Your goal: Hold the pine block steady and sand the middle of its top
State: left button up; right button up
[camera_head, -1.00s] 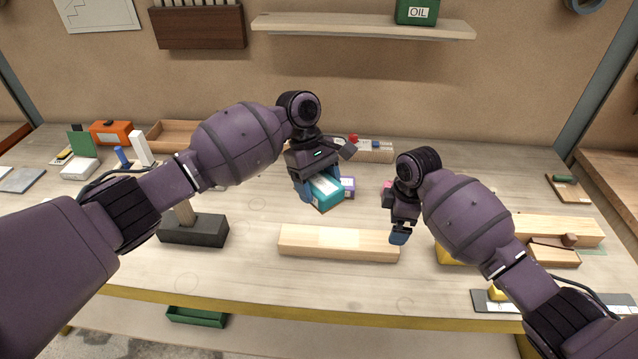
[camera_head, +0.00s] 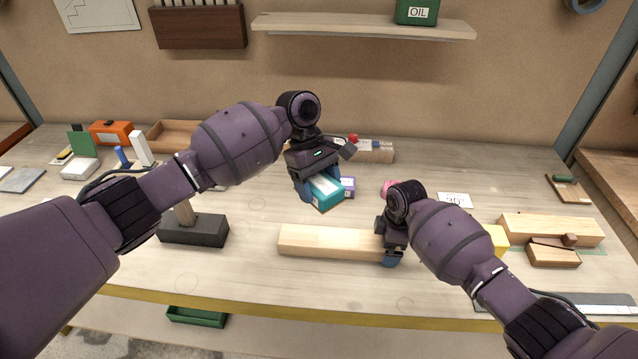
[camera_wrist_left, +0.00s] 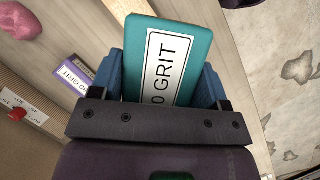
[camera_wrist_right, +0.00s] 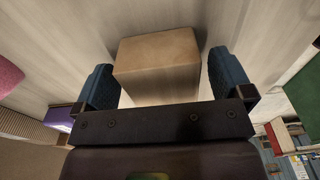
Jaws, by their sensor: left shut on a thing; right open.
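The pine block (camera_head: 330,241) lies flat on the bench in front of me, with a paler patch in the middle of its top. My left gripper (camera_head: 319,190) is shut on a teal sanding block (camera_head: 327,194) behind the pine block. The left wrist view shows its GRIT label (camera_wrist_left: 165,70) between the fingers; the number is partly hidden. My right gripper (camera_head: 391,258) is at the right end of the pine block. In the right wrist view its open fingers (camera_wrist_right: 165,85) stand on either side of the block's end (camera_wrist_right: 157,65), with gaps showing.
A purple grit block (camera_head: 348,187) stands beside the teal one. A dark block with an upright wooden handle (camera_head: 195,230) is on the left. Other wood pieces (camera_head: 550,229) and a yellow object (camera_head: 497,238) lie on the right. The bench in front of the pine block is clear.

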jog(key=shift+f, duration=0.6)
dwell(0.8)
jog(key=shift+c, duration=0.5)
jog(key=c, duration=0.8)
